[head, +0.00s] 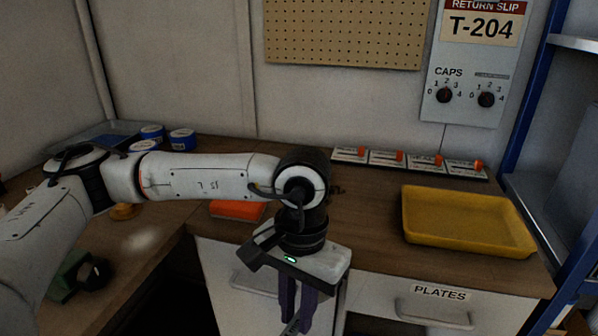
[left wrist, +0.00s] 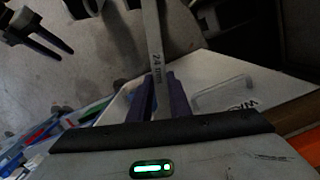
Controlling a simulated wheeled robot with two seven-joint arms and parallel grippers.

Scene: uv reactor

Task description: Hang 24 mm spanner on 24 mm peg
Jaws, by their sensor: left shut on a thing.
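My left gripper (head: 296,304) points down in front of the cabinet, below the worktop's front edge. In the left wrist view its purple fingers (left wrist: 164,98) are shut on a flat grey spanner (left wrist: 153,42) marked "24 mm". The spanner extends away from the fingers, and its far end is cut off by the picture's top edge. In the head view the spanner is mostly hidden or out of frame. A dark two-pronged gripper, apparently my right gripper (left wrist: 60,48), shows at the left wrist view's upper left, prongs apart and empty. A tan pegboard (head: 345,32) hangs on the back wall; no peg is visible on its shown part.
A yellow tray (head: 468,246) sits on the worktop at right. Several switch units with orange parts (head: 408,163) line the back. Blue-and-white rolls (head: 182,140) stand at the left back. A blue-framed shelf (head: 530,90) bounds the right.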

